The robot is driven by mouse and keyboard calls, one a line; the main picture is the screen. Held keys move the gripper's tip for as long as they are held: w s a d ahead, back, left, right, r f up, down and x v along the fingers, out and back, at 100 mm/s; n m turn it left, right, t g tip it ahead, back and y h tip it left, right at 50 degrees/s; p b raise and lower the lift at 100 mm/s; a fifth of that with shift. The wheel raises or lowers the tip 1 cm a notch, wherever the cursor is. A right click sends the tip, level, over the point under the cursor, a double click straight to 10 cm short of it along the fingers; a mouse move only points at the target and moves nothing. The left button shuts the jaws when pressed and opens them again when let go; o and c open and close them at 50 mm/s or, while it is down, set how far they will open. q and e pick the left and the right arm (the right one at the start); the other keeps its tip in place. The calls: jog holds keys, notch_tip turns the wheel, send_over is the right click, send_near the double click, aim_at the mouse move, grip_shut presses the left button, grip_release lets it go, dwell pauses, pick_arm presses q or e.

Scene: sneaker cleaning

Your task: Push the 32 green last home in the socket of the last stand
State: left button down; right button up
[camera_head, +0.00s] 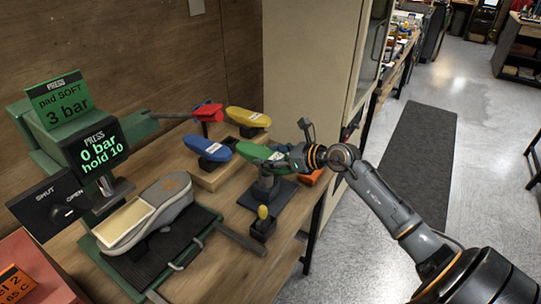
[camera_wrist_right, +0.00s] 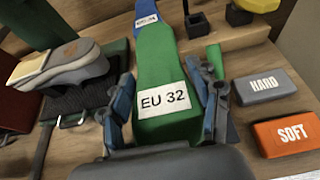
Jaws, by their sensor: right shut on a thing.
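The green last (camera_head: 260,152) sits directly above the post of the dark last stand (camera_head: 266,190) in the head view. In the wrist view the green last (camera_wrist_right: 155,65) carries a white "EU 32" label. My right gripper (camera_head: 293,157) is shut on its labelled end, with one finger on each side. The wrist view shows my right gripper (camera_wrist_right: 163,112) close up. The last hides the socket, so I cannot tell how deep it sits. My left gripper is not in view.
A sneaker (camera_head: 150,215) lies under the green press (camera_head: 75,140) at left. A grey HARD block (camera_wrist_right: 265,87) and an orange SOFT block (camera_wrist_right: 288,134) lie beside the stand.

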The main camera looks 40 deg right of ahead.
jog(key=shift+f+b, duration=0.8)
jog(key=shift+f, duration=0.2)
jog(key=o, duration=1.6)
jog(key=shift+f, duration=0.1)
jog(key=shift+s, duration=0.15)
jog(key=v, duration=1.2)
